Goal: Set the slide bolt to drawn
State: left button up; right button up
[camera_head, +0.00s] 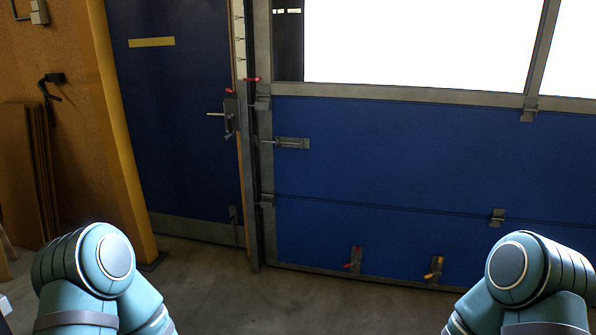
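A slide bolt (292,143) is mounted near the left edge of the blue sectional door (400,150), at mid-height. It has a grey plate and a thin rod lying level, pointing left toward the door's frame. At this size I cannot tell whether the rod enters the frame. My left arm shows at the lower left and my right arm at the lower right, both well below and in front of the bolt. Neither gripper is in the picture. Nothing covers the bolt.
A blue hinged door (180,120) with a lever handle (216,114) stands left of the sectional door. Red (348,265) and yellow (436,262) latch handles sit low on the sectional door. Brown boards (25,170) lean on the left wall. The floor ahead (290,305) is clear.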

aim_at(279, 145)
jog(key=i+j, duration=0.15)
jog(key=i, duration=0.4)
jog(key=i+j+u, duration=0.15)
jog(key=i, duration=0.35)
jog(key=i+j, duration=0.2)
jog(key=i, duration=0.35)
jog(key=i+j, duration=0.15)
jog(key=i, duration=0.4)
jog(key=i+j, duration=0.2)
jog(key=i, duration=0.4)
jog(key=i+j, duration=0.15)
jog(key=i, duration=0.4)
